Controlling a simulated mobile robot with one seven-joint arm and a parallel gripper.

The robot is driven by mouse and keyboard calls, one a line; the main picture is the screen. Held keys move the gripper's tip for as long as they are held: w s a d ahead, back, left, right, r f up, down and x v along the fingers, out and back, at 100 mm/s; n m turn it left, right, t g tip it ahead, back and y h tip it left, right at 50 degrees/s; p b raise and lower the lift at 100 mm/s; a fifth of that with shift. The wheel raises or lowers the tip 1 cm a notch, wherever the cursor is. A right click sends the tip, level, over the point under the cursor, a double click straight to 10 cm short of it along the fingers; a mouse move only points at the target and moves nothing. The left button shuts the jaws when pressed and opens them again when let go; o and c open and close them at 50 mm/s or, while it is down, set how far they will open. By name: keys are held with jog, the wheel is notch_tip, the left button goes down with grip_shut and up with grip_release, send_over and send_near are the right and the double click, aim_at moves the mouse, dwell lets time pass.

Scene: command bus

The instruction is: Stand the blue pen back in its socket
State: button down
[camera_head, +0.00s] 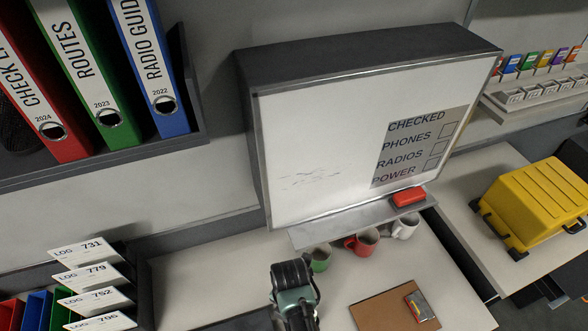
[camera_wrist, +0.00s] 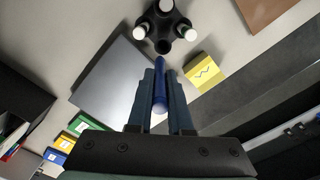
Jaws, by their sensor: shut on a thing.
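In the wrist view, the blue pen (camera_wrist: 160,90) is held between the two fingers of my gripper (camera_wrist: 160,95), which is shut on it. The pen points away from the gripper towards a black holder (camera_wrist: 163,22) with several round sockets. White-topped items sit in several sockets, and the socket nearest the pen looks dark and empty. The pen's far end appears close to this socket in the picture; I cannot tell whether they touch. In the head view, my gripper's dark and grey-green body (camera_head: 293,290) is over the desk at the lower middle; pen and holder are not visible there.
A yellow block marked W (camera_wrist: 204,72) and a grey panel (camera_wrist: 108,82) lie near the holder. Green (camera_head: 319,258), red (camera_head: 362,242) and white (camera_head: 404,227) mugs stand below the whiteboard (camera_head: 320,140). A brown clipboard (camera_head: 378,312) lies right of my gripper.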

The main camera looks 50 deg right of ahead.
jog(key=shift+s+d, duration=0.2)
jog(key=shift+f+n+b, duration=0.3)
jog(key=shift+f+b, duration=1.65)
jog(key=shift+d+f, duration=0.1)
jog(key=shift+f, duration=0.4)
jog(key=shift+f+b, duration=0.8)
jog(key=shift+f, duration=0.05)
jog(key=shift+f, duration=0.15)
jog(key=shift+f+b, duration=0.6)
jog(key=shift+f, duration=0.1)
jog(key=shift+f, duration=0.2)
jog(key=shift+f+b, duration=0.6)
